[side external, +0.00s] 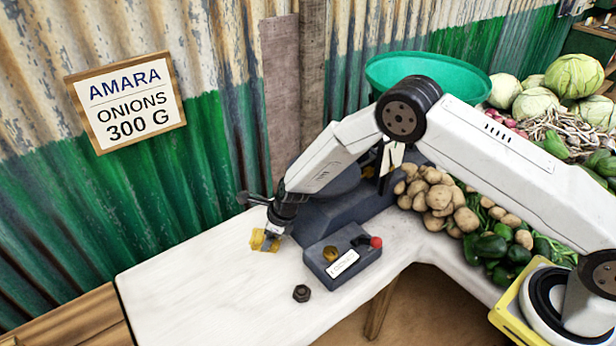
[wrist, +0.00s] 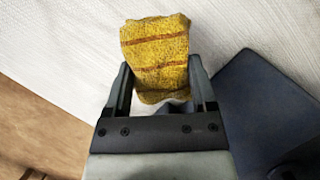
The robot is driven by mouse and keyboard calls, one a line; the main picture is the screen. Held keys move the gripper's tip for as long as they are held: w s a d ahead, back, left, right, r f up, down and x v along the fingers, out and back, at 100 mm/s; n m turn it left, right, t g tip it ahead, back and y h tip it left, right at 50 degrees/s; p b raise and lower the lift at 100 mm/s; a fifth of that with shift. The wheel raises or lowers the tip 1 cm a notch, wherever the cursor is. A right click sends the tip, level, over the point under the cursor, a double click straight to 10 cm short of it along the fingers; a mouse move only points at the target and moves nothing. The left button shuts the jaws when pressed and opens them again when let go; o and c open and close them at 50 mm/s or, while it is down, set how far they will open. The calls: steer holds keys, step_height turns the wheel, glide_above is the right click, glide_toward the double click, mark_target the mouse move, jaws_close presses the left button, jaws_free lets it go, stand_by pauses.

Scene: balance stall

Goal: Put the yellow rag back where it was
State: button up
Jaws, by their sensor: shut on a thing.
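The yellow rag (wrist: 156,55) shows between my gripper's fingers in the wrist view, with brown stripes across it. My gripper (wrist: 160,95) is shut on it. In the side external view the rag (side external: 258,240) is at my gripper (side external: 268,238), over the white table at the left of the dark scale. Whether the rag touches the table is hard to tell. Part of it is hidden by the fingers.
The dark blue-grey scale base (side external: 318,222) stands right of my gripper, with a small box (side external: 342,270) in front. A dark hex nut (side external: 301,293) lies on the white table (side external: 200,300). Potatoes (side external: 440,195) and a green bowl (side external: 450,75) are further right. The table's left part is clear.

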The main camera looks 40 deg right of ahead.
mark_target(266, 255)
steer(key=shift+w+a+f, duration=0.2)
steer(key=shift+w+f, duration=0.55)
steer(key=shift+f, duration=0.15)
steer(key=shift+w+f, duration=0.1)
steer(key=shift+f, duration=1.65)
steer(key=shift+f, duration=0.15)
steer(key=o, duration=1.1)
steer(key=shift+r, duration=0.2)
steer(key=shift+v, duration=5.95)
